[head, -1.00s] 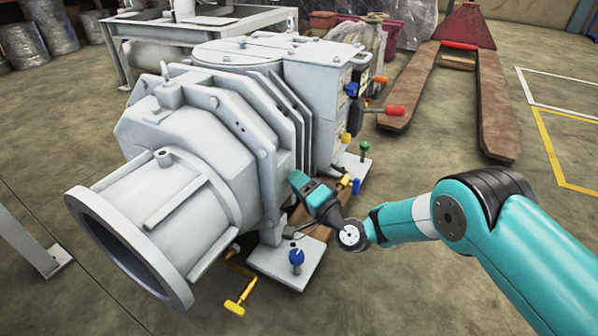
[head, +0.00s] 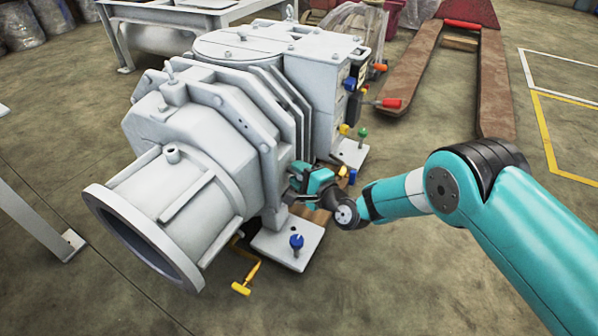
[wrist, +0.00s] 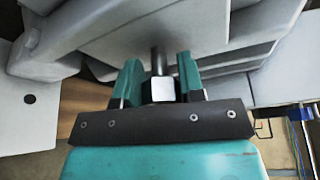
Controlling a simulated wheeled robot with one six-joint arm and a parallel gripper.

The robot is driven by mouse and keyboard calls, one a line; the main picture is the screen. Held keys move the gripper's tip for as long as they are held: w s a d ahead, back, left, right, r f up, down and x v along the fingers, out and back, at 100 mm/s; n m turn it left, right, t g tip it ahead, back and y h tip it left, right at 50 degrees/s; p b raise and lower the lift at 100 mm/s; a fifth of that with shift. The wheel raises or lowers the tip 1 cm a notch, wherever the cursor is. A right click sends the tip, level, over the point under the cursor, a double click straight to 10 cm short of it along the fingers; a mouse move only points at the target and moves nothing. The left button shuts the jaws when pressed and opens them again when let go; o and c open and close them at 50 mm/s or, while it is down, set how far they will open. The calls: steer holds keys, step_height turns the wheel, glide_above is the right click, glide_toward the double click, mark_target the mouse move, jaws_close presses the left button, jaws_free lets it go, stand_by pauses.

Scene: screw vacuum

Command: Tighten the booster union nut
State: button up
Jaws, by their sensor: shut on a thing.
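The large pale grey vacuum machine (head: 190,135) fills the left and middle of the head view. My gripper (head: 296,178) is at its lower right side, above the foot plate. In the wrist view my gripper (wrist: 161,82) has its two teal fingers on either side of a small, light, block-like nut (wrist: 162,91), shut on it. A grey round stem (wrist: 158,62) runs from the nut up to the machine's body. I take this as the booster union nut; in the head view the gripper hides it. How tight it is cannot be seen.
Yellow, green and red handles (head: 390,103) stick out further back. A pallet jack (head: 495,85) stands behind. The floor at right is open.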

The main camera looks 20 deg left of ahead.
stand_by(0.4)
steer(key=o, duration=0.9)
steer(key=p+v, duration=1.7)
steer(key=p, duration=0.2)
steer(key=shift+s+d, duration=0.1)
steer(key=shift+d, duration=0.05)
steer(key=shift+f, duration=0.1)
